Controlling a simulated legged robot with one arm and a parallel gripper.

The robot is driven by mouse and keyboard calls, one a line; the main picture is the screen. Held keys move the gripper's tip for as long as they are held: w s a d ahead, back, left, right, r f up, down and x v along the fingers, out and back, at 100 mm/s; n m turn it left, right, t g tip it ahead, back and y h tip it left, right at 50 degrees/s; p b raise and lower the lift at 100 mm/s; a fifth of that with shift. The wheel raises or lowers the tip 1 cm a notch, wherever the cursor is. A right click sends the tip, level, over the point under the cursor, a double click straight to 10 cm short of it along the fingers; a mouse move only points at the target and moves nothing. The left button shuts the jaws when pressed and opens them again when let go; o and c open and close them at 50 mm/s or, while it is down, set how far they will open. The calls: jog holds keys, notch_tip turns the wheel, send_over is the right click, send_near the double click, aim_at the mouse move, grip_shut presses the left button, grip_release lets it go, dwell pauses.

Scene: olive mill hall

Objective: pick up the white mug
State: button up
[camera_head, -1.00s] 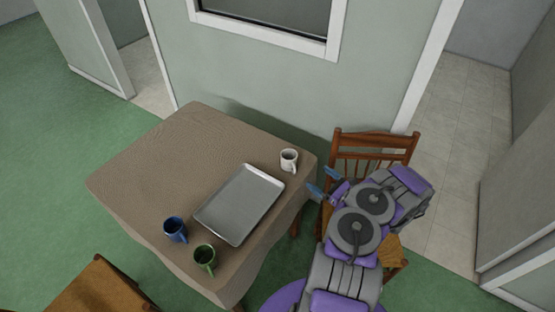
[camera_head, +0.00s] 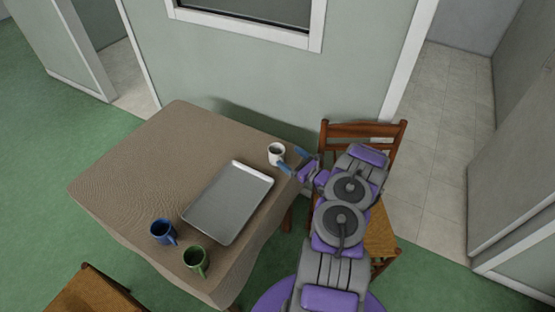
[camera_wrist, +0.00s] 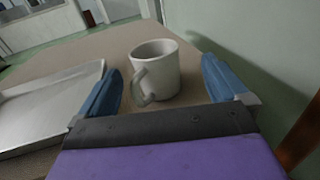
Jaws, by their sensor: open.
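The white mug (camera_head: 276,153) stands upright on the cloth-covered table (camera_head: 150,150), near its back right corner. My gripper (camera_head: 292,160) is at the table's right edge with its blue fingers pointing at the mug. In the wrist view the white mug (camera_wrist: 157,69) stands ahead, between the lines of the two open fingers of my gripper (camera_wrist: 162,80). Its handle faces toward me and a little left. The fingers look apart from the mug, with nothing held.
A metal tray (camera_head: 228,203) lies just left of the gripper; its edge also shows in the wrist view (camera_wrist: 60,85). A blue mug (camera_head: 163,232) and a green mug (camera_head: 196,261) stand at the front. A wooden chair (camera_head: 362,131) is at the right, and a wall (camera_head: 250,75) stands behind the table.

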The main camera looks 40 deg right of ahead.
aim_at(283, 154)
jog(key=w, duration=0.2)
jog(key=w+a+b, duration=0.1)
jog(key=shift+w+a, duration=0.2)
jog(key=shift+w, duration=0.2)
jog(key=shift+w+r, duration=0.15)
jog(key=shift+w, duration=0.5)
jog(key=c, duration=1.3)
